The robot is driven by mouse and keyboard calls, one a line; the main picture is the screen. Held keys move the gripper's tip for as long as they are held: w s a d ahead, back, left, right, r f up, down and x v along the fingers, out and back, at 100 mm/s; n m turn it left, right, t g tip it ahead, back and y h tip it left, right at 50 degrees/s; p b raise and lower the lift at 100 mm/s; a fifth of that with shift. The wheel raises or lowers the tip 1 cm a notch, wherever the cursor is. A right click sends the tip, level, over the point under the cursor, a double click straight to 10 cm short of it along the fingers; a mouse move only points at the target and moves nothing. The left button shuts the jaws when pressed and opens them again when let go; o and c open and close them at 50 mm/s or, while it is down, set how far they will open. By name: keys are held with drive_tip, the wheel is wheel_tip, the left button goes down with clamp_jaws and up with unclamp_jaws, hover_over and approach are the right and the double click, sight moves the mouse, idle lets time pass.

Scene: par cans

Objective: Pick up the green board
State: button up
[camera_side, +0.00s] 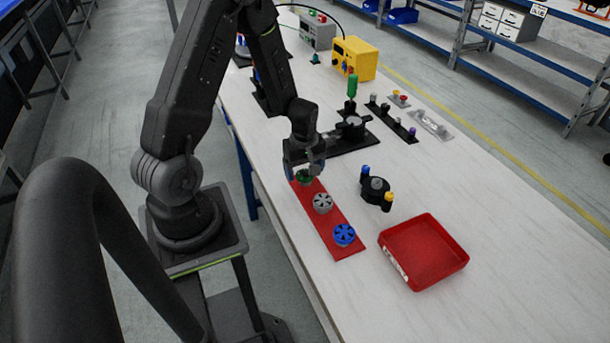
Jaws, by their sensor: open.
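A small green round part (304,178) sits at the far end of a red strip (328,226) on the white table. It is the green piece nearest my gripper; I see no flat green board. My gripper (304,168) is open, right above and around the top of the green part, and partly hides it. I cannot tell whether the fingers touch it. A grey round part (322,203) and a blue round part (344,235) sit further along the same strip.
A red tray (425,251) stands empty at the right. A black fixture with blue and yellow pegs (376,189) is near the strip. A black stand with a green-topped post (352,86) and a yellow box (355,58) are behind.

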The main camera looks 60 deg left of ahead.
drive_tip(key=c, duration=1)
drive_tip(key=shift+o, duration=0.2)
drive_tip(key=shift+r, duration=0.15)
